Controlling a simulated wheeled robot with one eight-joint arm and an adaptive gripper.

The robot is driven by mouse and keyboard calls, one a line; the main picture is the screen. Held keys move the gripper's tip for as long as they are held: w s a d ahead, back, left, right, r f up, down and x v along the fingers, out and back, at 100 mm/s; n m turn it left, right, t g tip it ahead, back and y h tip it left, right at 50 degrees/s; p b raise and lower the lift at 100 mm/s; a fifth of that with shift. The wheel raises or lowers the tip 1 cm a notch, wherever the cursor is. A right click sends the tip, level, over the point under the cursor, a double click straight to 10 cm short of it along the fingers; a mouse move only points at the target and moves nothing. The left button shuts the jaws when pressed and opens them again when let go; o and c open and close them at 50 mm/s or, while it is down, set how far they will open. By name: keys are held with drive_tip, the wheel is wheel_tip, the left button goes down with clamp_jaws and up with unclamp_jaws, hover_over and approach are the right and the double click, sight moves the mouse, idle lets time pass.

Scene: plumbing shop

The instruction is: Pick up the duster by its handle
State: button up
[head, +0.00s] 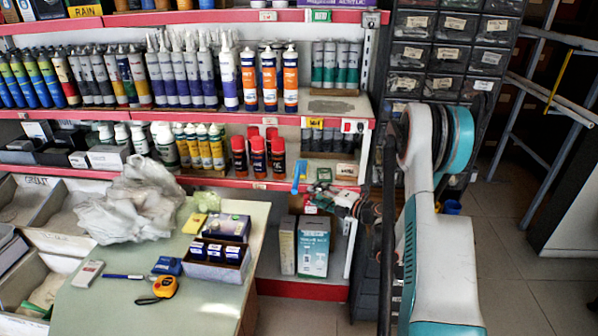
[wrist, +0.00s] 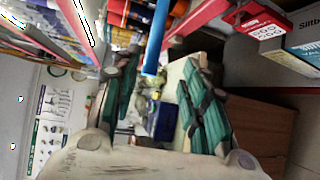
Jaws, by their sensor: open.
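A slim blue bar (head: 299,174), which looks like the duster's handle, shows at the shelf front in the head view, just left of my gripper (head: 322,192). In the wrist view the blue bar (wrist: 158,38) runs down from the top edge, ahead of and between the fingers. I cannot make out the duster's head. My gripper (wrist: 160,70) is open, its green fingers spread on both sides with nothing held between them. I cannot tell the exact gap between the fingertips and the bar.
Red-edged shelves (head: 270,184) with tubes and spray cans stand close behind my gripper. A table (head: 215,290) at left holds a crumpled plastic bag (head: 135,205), a small box tray and a tape measure (head: 160,289). Boxes (head: 313,247) stand on the lower shelf. Open floor lies at right.

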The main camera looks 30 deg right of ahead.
sight(296, 183)
drive_tip(key=shift+d+r+b+x, duration=0.15)
drive_tip(key=shift+b+x, duration=0.45)
drive_tip(key=shift+x, duration=1.3)
drive_tip(key=shift+d+r+b+x, duration=0.15)
drive_tip(key=shift+b+x, duration=0.4)
drive_tip(key=shift+x, duration=1.35)
drive_tip(key=shift+r+b+x, duration=0.15)
drive_tip(key=shift+b+x, duration=0.45)
drive_tip(key=shift+x, duration=1.35)
drive_tip(key=shift+w, duration=0.1)
clamp_jaws()
